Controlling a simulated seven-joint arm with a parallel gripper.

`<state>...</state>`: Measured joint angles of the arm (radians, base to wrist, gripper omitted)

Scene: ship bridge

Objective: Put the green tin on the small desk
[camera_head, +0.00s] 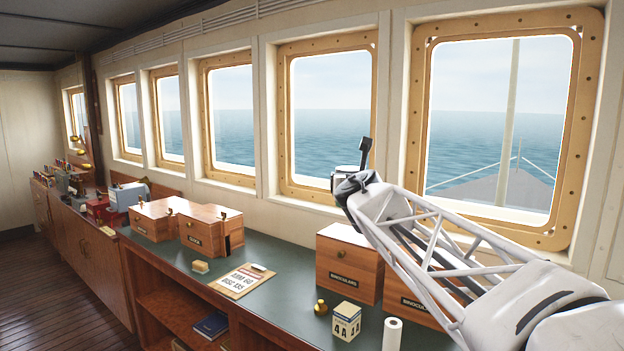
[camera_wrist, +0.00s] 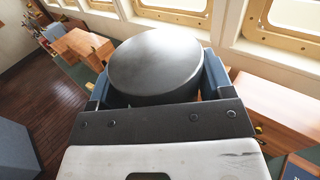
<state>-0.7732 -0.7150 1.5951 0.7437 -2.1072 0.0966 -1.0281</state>
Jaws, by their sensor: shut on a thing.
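My gripper (camera_head: 353,178) is raised above the counter, in front of the windows. In the wrist view its two blue-grey fingers stand on either side of a round container (camera_wrist: 160,58) with a flat dark grey top, and they are shut on it. In the head view only a small pale part of this container (camera_head: 345,172) shows behind the gripper. Its side is mostly hidden, so I cannot tell whether it is the green tin. I cannot make out a small desk for certain in either view.
The long green-topped counter (camera_head: 285,276) runs under the windows. It bears wooden boxes (camera_head: 345,262), a clipboard (camera_head: 241,281), a calendar block (camera_head: 346,320), a brass piece (camera_head: 320,307) and a white roll (camera_head: 392,335). A blue-grey block (camera_wrist: 22,150) stands on the wooden floor at left.

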